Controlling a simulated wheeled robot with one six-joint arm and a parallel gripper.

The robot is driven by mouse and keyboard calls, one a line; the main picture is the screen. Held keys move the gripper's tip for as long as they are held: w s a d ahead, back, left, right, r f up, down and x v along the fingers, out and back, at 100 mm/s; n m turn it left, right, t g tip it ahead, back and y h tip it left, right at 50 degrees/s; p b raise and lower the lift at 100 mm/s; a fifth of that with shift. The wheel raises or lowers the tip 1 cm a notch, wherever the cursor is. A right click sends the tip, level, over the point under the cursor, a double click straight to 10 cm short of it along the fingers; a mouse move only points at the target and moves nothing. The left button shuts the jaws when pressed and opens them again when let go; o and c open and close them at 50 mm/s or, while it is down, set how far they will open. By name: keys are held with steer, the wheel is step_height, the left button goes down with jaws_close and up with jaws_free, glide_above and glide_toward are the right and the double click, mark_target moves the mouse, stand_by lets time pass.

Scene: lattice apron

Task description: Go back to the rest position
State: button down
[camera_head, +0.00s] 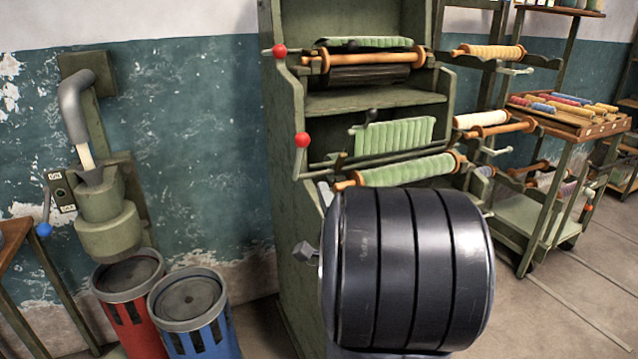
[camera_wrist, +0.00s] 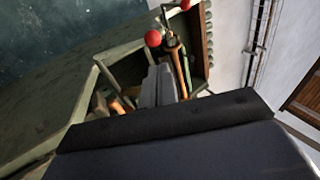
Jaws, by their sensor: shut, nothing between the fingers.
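My gripper (camera_wrist: 158,86) shows in the wrist view as grey fingers close together beyond a dark housing. It is shut with nothing between the fingers. Behind it in that view is the green cabinet (camera_wrist: 60,110) with a red ball knob (camera_wrist: 153,38). In the head view a large dark ribbed cylinder, which looks like a part of my arm, fills the lower middle in front of the green cabinet (camera_head: 292,200). The gripper's fingers cannot be made out in the head view.
The cabinet has levers with red knobs (camera_head: 302,140) and rollers with green slatted sheets (camera_head: 405,170). A red bin (camera_head: 128,310) and a blue bin (camera_head: 205,335) stand at left, under a green wall machine (camera_head: 105,220). A wooden tray (camera_head: 575,122) tops a cart at right. Floor is clear at lower right.

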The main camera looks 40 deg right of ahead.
steer(key=shift+s+a+f, duration=0.25)
steer(key=shift+s, duration=0.35)
steer(key=shift+w, duration=0.1)
